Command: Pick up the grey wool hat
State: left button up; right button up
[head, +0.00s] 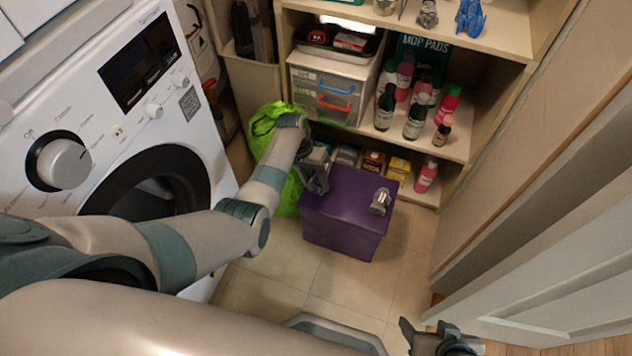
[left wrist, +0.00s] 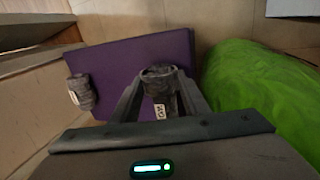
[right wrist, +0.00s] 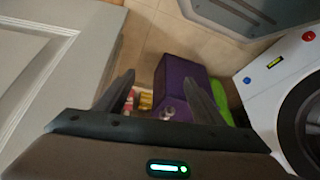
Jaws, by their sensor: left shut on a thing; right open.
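My left gripper (head: 315,180) is over the left edge of the purple box (head: 345,210). In the left wrist view it is shut on a small dark grey rolled thing with a white tag (left wrist: 160,76), which looks like a grey wool hat. The fingers partly hide it. A second, similar grey rolled thing (head: 380,201) lies on the box lid; it also shows in the left wrist view (left wrist: 81,92). I cannot tell for sure which is the hat named. My right gripper (head: 440,340) is open and empty at the bottom right, near the white door.
A bright green bag (head: 287,202) stands left of the box. Shelves (head: 455,145) with bottles and a drawer unit (head: 325,92) are behind. A washing machine (head: 120,55) is at left and a white panelled door (head: 560,270) at right. The floor before the box is clear.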

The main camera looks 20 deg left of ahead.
pick_arm(q)
notch_tip(320, 180, up, 3)
jog(key=shift+d+r+p, duration=0.1)
jog(key=shift+p, duration=0.35)
jog(key=d+r+p, duration=0.1)
jog(key=d+r, duration=0.5)
jog(key=d, duration=0.5)
jog(key=shift+s+d+r+p, duration=0.15)
jog(key=shift+s+d+p, duration=0.1)
jog(key=shift+s+p, duration=0.1)
pick_arm(e)
jog(key=s+d, duration=0.1)
jog(key=d+g+h, duration=0.1)
jog(key=s+d+g, duration=0.1)
jog(key=d, duration=0.1)
jog(key=shift+s+r, duration=0.1)
jog(key=shift+s, duration=0.25)
